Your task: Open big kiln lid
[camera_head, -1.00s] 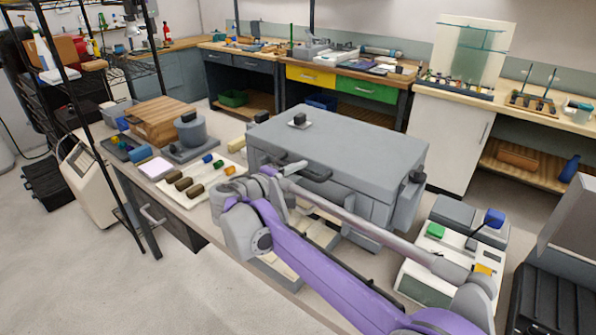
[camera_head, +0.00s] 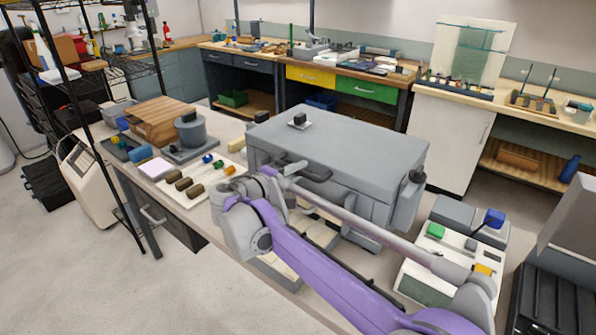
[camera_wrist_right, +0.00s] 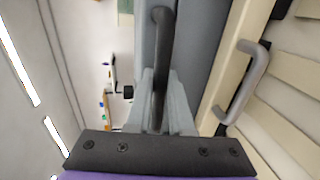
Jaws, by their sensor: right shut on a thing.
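The big kiln (camera_head: 390,195) is a large grey box on the bench in the middle of the head view. Its flat grey lid (camera_head: 350,135) lies down on the body, and I see no clear gap. A dark bar handle (camera_head: 318,174) sticks out at the front. My right gripper (camera_head: 294,168) is at this handle, its wrist partly hiding the kiln front. In the right wrist view the dark handle (camera_wrist_right: 160,60) runs between the two grey fingers of my right gripper (camera_wrist_right: 162,100), which are shut on it. My left gripper is not in view.
Left of the kiln are a small grey round pot (camera_head: 190,130), a wooden box (camera_head: 158,120) and a white tray (camera_head: 200,197) with several coloured pieces. A white device (camera_head: 430,265) stands to the right.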

